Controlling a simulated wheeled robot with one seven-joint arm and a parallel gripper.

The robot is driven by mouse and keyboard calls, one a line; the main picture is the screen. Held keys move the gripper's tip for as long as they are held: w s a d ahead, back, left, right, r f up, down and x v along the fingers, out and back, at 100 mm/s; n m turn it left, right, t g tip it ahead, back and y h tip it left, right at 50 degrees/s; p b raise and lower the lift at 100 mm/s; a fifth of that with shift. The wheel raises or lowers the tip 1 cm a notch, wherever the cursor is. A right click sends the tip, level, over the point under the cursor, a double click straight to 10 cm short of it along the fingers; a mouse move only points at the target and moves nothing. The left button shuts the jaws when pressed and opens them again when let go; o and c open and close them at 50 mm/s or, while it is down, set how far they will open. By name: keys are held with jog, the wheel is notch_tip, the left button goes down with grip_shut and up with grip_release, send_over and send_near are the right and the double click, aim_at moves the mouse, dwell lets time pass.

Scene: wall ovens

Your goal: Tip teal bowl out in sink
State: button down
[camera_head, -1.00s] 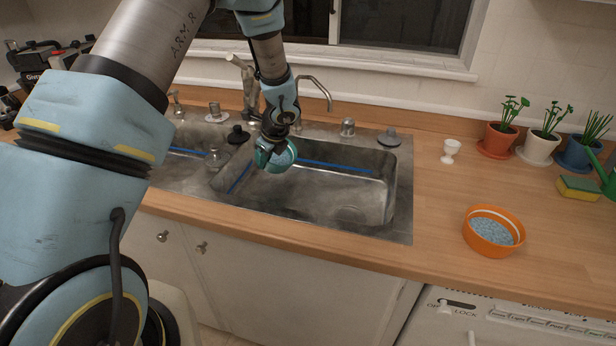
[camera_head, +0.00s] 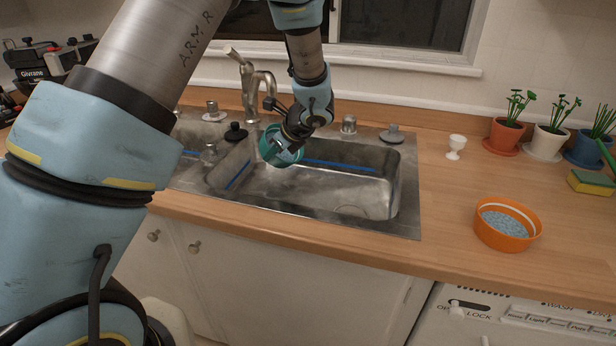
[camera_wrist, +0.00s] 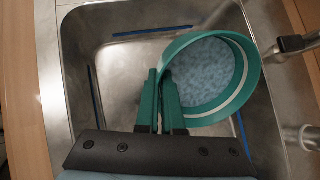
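The teal bowl (camera_head: 273,146) is held over the left part of the large sink basin (camera_head: 345,187). It is tilted and still holds light blue granules (camera_wrist: 205,72), seen in the wrist view. My gripper (camera_head: 291,139) is shut on the bowl's rim; in the wrist view the gripper (camera_wrist: 162,98) pinches the near-left side of the teal bowl (camera_wrist: 252,75). The sink basin (camera_wrist: 112,65) lies below the bowl, and its visible floor looks bare. Part of the basin is hidden behind the bowl and gripper.
A faucet (camera_head: 250,85) stands behind the sink. An orange bowl (camera_head: 506,226) with similar granules sits on the counter to the right. Counter between sink and orange bowl is clear.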

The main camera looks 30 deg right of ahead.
jog(key=shift+s+d+r+t+y+b, duration=0.35)
jog(key=shift+t+b, duration=0.25)
jog(key=shift+b, duration=0.25)
jog(key=shift+s+d+r+t+y+b, duration=0.1)
jog(key=shift+s+r+t+y+b, duration=0.1)
jog(key=shift+t+y+b, duration=0.5)
jog(key=s+d+r+m+t+y+b, duration=0.1)
jog(key=s+d+r+t+y+b, duration=0.2)
jog(key=t, duration=0.4)
jog(key=shift+s+r+y, duration=0.2)
jog(key=shift+s+y, duration=0.15)
jog(key=shift+s, duration=0.4)
